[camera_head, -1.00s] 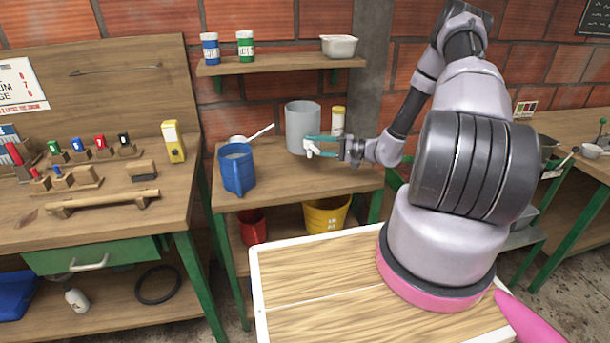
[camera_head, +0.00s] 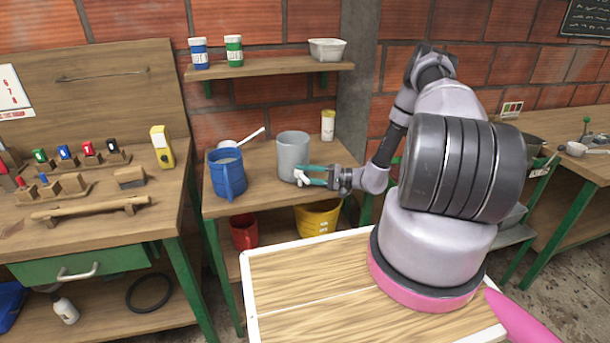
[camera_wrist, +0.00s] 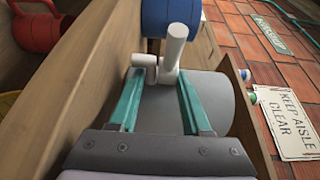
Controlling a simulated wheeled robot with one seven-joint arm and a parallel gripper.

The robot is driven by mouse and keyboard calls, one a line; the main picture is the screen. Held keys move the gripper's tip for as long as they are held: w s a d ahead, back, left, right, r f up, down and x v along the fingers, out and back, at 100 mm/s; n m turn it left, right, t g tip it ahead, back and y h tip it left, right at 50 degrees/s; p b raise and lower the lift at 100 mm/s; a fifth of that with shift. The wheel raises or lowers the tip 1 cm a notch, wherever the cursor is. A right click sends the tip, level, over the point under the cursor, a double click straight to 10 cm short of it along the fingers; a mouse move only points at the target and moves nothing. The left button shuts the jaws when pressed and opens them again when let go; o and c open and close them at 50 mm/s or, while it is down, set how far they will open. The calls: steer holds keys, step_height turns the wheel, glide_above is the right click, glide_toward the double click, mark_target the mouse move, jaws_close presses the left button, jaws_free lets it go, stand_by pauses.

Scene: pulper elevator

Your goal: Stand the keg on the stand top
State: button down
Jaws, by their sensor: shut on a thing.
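The grey keg (camera_head: 292,150), an upright open-topped cylinder with a white handle, is at the wooden stand top (camera_head: 262,192) in the middle of the head view. My gripper (camera_head: 304,175) reaches it from the right, its teal fingers shut on the white handle. In the wrist view the keg's grey wall (camera_wrist: 212,95) lies beyond the fingers, and the white handle (camera_wrist: 172,48) shows between them at my gripper (camera_wrist: 158,78). The keg's base looks at or just above the wood; I cannot tell whether it touches.
A blue jug (camera_head: 227,175) stands left of the keg, with a white ladle (camera_head: 245,138) behind it. A yellow-lidded jar (camera_head: 328,126) stands behind right. A shelf (camera_head: 270,71) hangs above. A red mug (camera_head: 244,231) and yellow bucket (camera_head: 318,217) are underneath.

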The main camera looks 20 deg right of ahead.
steer(key=shift+c, duration=1.8)
jaws_free()
steer(key=shift+f, duration=0.1)
steer(key=shift+s+d, duration=0.1)
steer(key=shift+d, duration=0.25)
steer(key=v, duration=1.1)
steer(key=shift+s+d, duration=0.1)
steer(key=shift+d, duration=0.05)
steer(key=s+a+r+n+g+h, duration=0.1)
steer(key=s+a+r+g+h, duration=0.15)
steer(key=r, duration=0.65)
steer(key=s+a+r+n+g+h, duration=0.1)
steer(key=a+r+g+h, duration=0.15)
steer(key=r, duration=0.65)
steer(key=s+a+r+n+g+h, duration=0.1)
steer(key=a+r+n+g+h, duration=0.15)
steer(key=r, duration=0.65)
steer(key=s+a+r+m+t+h, duration=0.2)
steer(key=s+r+m+t+h, duration=0.2)
steer(key=s+r, duration=1.5)
steer(key=r+t+h, duration=0.2)
steer(key=t+h, duration=0.1)
steer(key=shift+s, duration=0.3)
